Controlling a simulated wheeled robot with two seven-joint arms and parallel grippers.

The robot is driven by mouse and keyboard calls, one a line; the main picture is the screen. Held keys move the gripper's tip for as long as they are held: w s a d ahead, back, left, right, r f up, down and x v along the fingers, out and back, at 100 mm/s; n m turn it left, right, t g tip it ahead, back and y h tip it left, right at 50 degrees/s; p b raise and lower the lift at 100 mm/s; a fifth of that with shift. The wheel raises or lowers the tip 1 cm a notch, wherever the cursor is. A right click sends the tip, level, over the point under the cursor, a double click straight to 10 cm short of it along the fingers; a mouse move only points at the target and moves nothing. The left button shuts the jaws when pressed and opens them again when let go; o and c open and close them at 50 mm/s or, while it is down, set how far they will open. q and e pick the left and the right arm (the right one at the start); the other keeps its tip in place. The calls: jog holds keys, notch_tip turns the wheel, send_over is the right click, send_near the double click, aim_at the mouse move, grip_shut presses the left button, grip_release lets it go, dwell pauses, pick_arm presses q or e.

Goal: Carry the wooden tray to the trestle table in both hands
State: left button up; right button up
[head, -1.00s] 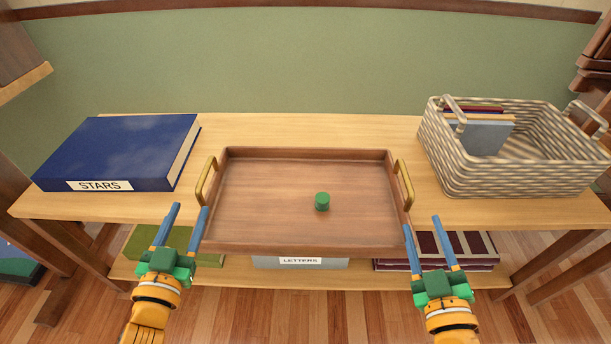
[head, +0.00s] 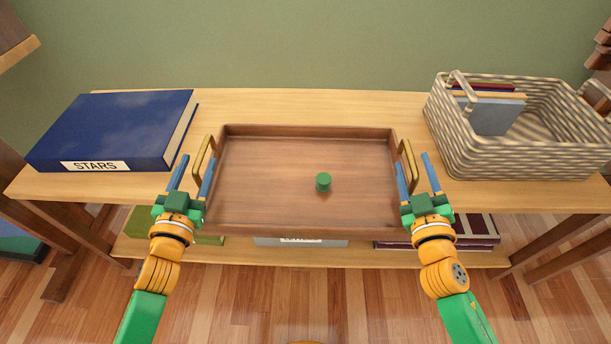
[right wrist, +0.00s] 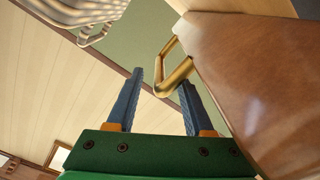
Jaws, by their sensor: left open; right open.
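In the right wrist view, the handle (right wrist: 175,75) shows between the open fingertips, and the tray (right wrist: 250,80) fills the right side. I cannot tell whether the fingers touch the handles.
A blue book marked STARS (head: 115,130) lies left of the tray. A woven basket (head: 500,160) holding books stands at the right. A lower shelf (head: 340,256) carries a green book, a labelled grey box and dark red books. The green wall (head: 300,45) is behind.

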aim_at(407, 139)
pick_arm(q)
jog(key=shift+w, duration=1.1)
pick_arm(e)
jog(key=shift+w+d, duration=0.1)
jog(key=shift+w, duration=1.8)
pick_arm(q)
grip_shut()
pick_arm(e)
grip_shut()
pick_arm(q)
jog(key=shift+a, duration=0.15)
pick_arm(e)
jog(key=shift+d, duration=0.25)
